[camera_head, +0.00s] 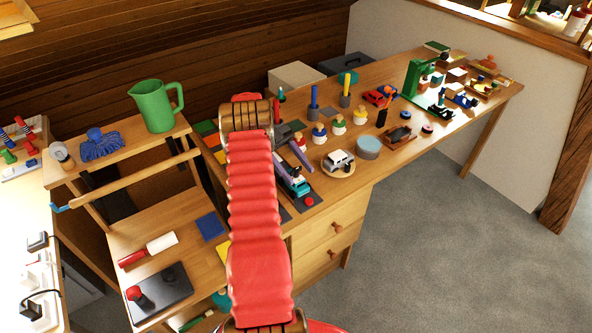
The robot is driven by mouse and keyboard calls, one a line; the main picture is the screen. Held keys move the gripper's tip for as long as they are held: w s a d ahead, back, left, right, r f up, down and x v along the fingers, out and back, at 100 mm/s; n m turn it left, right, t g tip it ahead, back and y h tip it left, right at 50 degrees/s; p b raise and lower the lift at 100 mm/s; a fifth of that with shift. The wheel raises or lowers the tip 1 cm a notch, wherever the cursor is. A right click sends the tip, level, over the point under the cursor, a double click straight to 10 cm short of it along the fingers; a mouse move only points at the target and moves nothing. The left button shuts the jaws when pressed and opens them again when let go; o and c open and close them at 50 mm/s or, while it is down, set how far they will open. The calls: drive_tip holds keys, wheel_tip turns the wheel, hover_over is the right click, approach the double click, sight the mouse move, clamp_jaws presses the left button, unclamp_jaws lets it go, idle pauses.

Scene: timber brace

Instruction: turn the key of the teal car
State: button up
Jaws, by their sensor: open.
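The teal car (297,186) stands on a dark grey mat on the long wooden table, just right of my red arm. It looks teal with a white part near its far end. My gripper (292,160) is at the far end of my arm, above and just behind the car, its fingers pointing down toward it. The gripper is open, and I see nothing between the fingers. A small red knob (309,201) sits at the near end of the car. I cannot make out a key for certain; part of the car may be hidden by my gripper.
A green jug (156,106) stands on the left shelf. Open grey floor (430,240) lies at the right.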

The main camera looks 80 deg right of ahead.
drive_tip(key=shift+n+h, duration=0.3)
drive_tip(key=shift+n+g+h, duration=1.1)
drive_tip(key=shift+n+h, duration=0.8)
drive_tip(key=shift+h, duration=0.2)
drive_tip(key=shift+n+h, duration=2)
drive_tip(key=shift+h, duration=0.3)
drive_tip(key=shift+n+t+h, duration=0.5)
drive_tip(key=shift+n+h, duration=1.5)
drive_tip(key=shift+h, duration=0.3)
drive_tip(key=shift+n+t+h, duration=1.6)
drive_tip(key=shift+n+h, duration=0.4)
drive_tip(key=shift+n, duration=0.2)
